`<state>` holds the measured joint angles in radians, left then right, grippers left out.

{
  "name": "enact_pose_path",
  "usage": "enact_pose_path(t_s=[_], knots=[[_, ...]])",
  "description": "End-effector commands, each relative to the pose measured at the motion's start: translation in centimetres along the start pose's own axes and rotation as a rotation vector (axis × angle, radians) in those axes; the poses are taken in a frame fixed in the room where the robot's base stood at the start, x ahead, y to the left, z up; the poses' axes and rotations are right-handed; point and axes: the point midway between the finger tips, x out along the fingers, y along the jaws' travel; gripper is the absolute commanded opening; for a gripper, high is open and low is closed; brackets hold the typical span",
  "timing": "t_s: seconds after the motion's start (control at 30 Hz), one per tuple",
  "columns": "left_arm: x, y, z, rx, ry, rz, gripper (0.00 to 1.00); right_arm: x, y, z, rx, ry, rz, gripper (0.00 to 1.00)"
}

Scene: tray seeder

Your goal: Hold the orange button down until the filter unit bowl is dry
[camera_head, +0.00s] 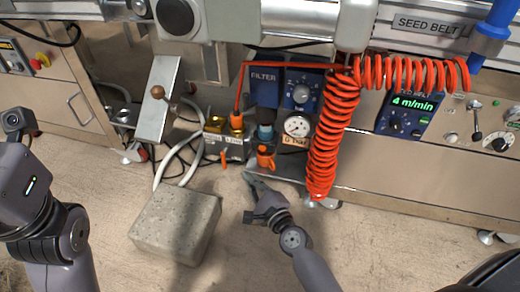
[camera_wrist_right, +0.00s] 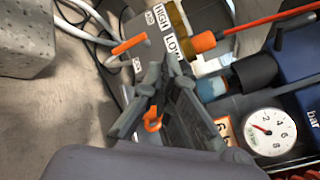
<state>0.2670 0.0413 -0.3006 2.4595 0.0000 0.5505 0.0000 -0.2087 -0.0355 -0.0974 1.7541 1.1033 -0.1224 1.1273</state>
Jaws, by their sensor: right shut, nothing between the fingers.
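The filter unit (camera_head: 265,85) is a dark blue block marked FILTER on the machine front. Its bluish bowl (camera_head: 265,132) hangs below it and also shows in the right wrist view (camera_wrist_right: 211,88). I cannot tell whether the bowl holds water. An orange part, likely the button (camera_head: 265,158), sits under the bowl. In the wrist view this orange part (camera_wrist_right: 153,123) is partly hidden behind my fingers. My right gripper (camera_head: 250,178) is shut and empty, just below and left of the orange part. I cannot tell whether they touch. My left arm shows at the left edge; its gripper is out of frame.
A concrete block (camera_head: 175,222) stands on the floor left of my right gripper. A coiled orange hose (camera_head: 330,135) hangs right of the pressure gauge (camera_head: 297,127). Left of the bowl are a HIGH/LOW valve box (camera_head: 225,140), an orange lever (camera_head: 223,158) and grey hoses (camera_head: 168,160).

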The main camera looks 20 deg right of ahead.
Motion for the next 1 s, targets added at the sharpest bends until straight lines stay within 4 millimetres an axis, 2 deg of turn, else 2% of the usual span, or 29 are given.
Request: enact_pose_path(t_s=[0.27,0.7,1.0], knots=[[-0.1,0.0,0.0,0.001,-0.001,0.001,0.00,0.7,-0.4,-0.5,-0.004,-0.001,0.001,0.00],[0.0,0.2,-0.1,0.003,0.012,0.011,0.00,4.8,-3.4,-3.5,-0.004,-0.001,0.001,0.00],[0.6,0.3,-0.7,0.005,0.033,0.016,0.00,6.1,-4.4,-4.4,-0.004,-0.001,0.002,0.00]])
